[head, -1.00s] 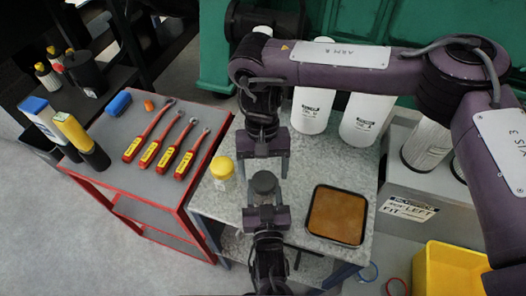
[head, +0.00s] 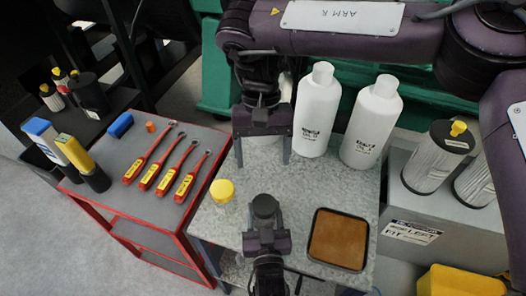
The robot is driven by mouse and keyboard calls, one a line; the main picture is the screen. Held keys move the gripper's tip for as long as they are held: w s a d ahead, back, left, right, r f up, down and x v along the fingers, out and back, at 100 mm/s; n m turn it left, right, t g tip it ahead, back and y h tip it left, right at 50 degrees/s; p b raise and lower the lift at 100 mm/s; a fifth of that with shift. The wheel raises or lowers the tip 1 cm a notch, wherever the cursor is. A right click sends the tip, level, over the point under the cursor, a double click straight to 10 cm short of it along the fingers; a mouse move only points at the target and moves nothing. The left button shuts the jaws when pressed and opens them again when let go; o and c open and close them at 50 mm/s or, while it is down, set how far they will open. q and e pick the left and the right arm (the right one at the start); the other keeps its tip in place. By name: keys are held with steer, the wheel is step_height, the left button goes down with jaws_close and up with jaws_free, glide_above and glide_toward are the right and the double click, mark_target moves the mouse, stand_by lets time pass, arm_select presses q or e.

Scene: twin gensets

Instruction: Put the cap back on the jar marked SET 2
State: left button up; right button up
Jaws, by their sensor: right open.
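A small jar with a dark grey top (head: 264,206) stands upright on the grey worktable (head: 305,190). Its label cannot be read, and its lower part is hidden by my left gripper. My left gripper (head: 266,232) has its fingers on both sides of this jar and appears shut on it. My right gripper (head: 262,158) is open and empty, fingers pointing down, beyond the jar and apart from it.
Two white bottles (head: 318,112) (head: 371,124) stand at the table's back. A brown-filled tray (head: 338,239) lies right of the dark-topped jar. The red cart (head: 130,217) at left holds several yellow-handled tools. A yellow bin (head: 462,282) is at lower right.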

mark_target(265, 224)
arm_select(q)
steer(key=o, duration=0.4)
steer(key=shift+o, duration=0.2)
steer(key=s, duration=0.2)
steer(key=s+b, duration=0.1)
steer(key=s, duration=0.4)
steer(key=shift+d+f+b, duration=0.1)
steer(key=shift+d+b, duration=0.15)
steer(key=shift+b, duration=0.05)
steer(key=shift+s, duration=0.4)
